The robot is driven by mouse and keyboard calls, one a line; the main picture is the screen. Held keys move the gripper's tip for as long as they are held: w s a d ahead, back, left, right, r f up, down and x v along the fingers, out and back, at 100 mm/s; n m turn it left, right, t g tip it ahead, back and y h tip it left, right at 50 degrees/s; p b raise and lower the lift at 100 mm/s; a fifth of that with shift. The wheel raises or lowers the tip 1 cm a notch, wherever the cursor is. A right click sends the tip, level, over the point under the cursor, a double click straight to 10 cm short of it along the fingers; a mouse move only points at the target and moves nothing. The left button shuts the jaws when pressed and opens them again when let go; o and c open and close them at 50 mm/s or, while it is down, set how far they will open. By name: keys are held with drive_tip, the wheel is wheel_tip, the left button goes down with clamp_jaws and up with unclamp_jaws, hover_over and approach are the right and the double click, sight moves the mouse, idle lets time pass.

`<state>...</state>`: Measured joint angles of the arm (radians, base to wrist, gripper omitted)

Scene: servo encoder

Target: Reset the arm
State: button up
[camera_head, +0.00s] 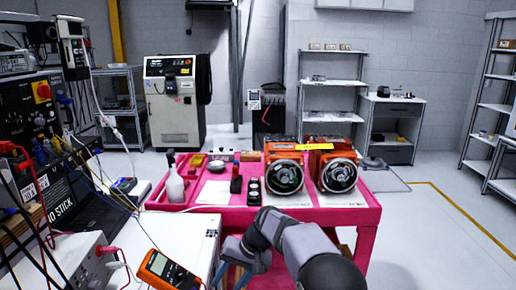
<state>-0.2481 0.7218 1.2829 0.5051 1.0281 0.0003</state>
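My arm, grey with a black joint, reaches in from the bottom right and bends over the front edge of the pink cart (345,222). My gripper (230,279) hangs from it, pointing down beside the white-topped bench. Its two bluish fingers look spread apart, with nothing visible between them. The lowest part of the gripper is small and hard to make out. Two orange servo units (283,172) with round dark fronts stand on the right of the cart, beyond the arm. A yellow strip (317,147) lies across their tops.
A white bench (190,235) at front left holds an orange multimeter (168,270) and trailing cables. On the cart are a spray bottle (175,184), a white sheet (213,192) and a black three-part block (254,191). A test rack stands left. The floor at right is clear.

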drive_tip(key=s+d+f+n+g+h+p, duration=0.15)
drive_tip(key=s+d+f, duration=0.25)
drive_tip(key=s+d, duration=0.5)
drive_tip(key=s+d+f+g+h+p, duration=0.1)
drive_tip(key=s+d+f+h, duration=0.2)
drive_tip(key=s+d, duration=0.5)
drive_tip(key=s+d+r+p, duration=0.2)
drive_tip(key=s+r, duration=0.1)
drive_tip(key=s, duration=0.4)
drive_tip(key=s+d+r+p, duration=0.2)
drive_tip(key=s+d+r, duration=0.1)
drive_tip(key=s, duration=0.4)
wheel_tip(320, 180, up, 7)
drive_tip(key=w+d+m+t+p, duration=0.1)
drive_tip(key=w+t+p, duration=0.1)
drive_tip(key=p, duration=0.1)
drive_tip(key=shift+d+h, duration=0.35)
drive_tip(key=shift+f+m, duration=0.15)
drive_tip(key=shift+m, duration=0.1)
